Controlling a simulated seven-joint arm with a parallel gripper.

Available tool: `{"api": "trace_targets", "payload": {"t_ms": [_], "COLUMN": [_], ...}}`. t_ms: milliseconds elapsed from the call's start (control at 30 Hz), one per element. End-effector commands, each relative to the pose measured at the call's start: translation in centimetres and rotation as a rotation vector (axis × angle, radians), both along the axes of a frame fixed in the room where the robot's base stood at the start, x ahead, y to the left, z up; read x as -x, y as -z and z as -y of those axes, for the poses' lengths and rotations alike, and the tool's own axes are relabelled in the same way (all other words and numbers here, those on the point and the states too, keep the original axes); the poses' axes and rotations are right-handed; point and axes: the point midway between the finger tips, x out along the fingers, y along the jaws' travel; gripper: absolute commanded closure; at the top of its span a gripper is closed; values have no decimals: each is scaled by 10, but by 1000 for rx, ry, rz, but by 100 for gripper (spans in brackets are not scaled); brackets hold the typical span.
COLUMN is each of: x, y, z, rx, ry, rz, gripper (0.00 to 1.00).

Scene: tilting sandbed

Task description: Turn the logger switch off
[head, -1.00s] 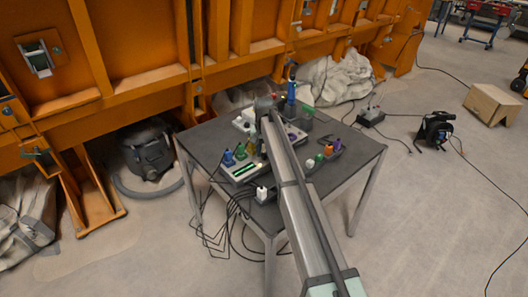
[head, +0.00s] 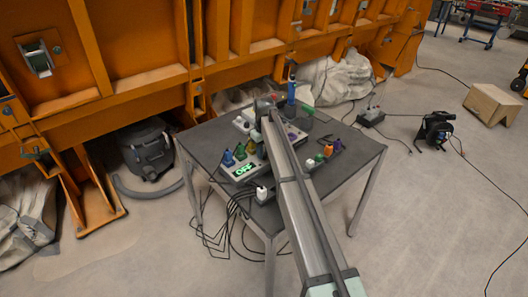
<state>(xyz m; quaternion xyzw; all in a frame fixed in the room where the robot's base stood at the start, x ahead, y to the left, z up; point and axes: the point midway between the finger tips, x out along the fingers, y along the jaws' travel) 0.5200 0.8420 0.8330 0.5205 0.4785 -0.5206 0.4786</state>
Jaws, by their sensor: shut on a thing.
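The logger (head: 243,171) is a pale box on the grey table, with a lit display on its near left end. The display shows green letters that read OFF. Several coloured knobs or plugs stand along it, among them a blue one (head: 228,158) and a green one (head: 240,152). My arm reaches over the box from the lower right. My gripper (head: 266,104) is at the far side of the box, shut on the logger switch as far as I can tell. The fingertips and the switch itself are hidden behind my arm.
A tall blue item (head: 291,88) stands close behind my gripper. Several coloured pieces (head: 327,151) stand right of my arm. Black cables (head: 222,225) hang off the table's near left edge. Orange frames (head: 120,60) rise behind. The table's right part (head: 360,152) is clear.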

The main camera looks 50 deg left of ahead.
Motion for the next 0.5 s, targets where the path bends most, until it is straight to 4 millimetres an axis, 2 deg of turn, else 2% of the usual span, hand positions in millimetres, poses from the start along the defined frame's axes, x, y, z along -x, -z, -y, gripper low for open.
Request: {"api": "trace_targets", "payload": {"t_ms": [500], "x": [0], "y": [0], "z": [0], "rx": [0], "ry": [-100], "rz": [0], "gripper": [100]}}
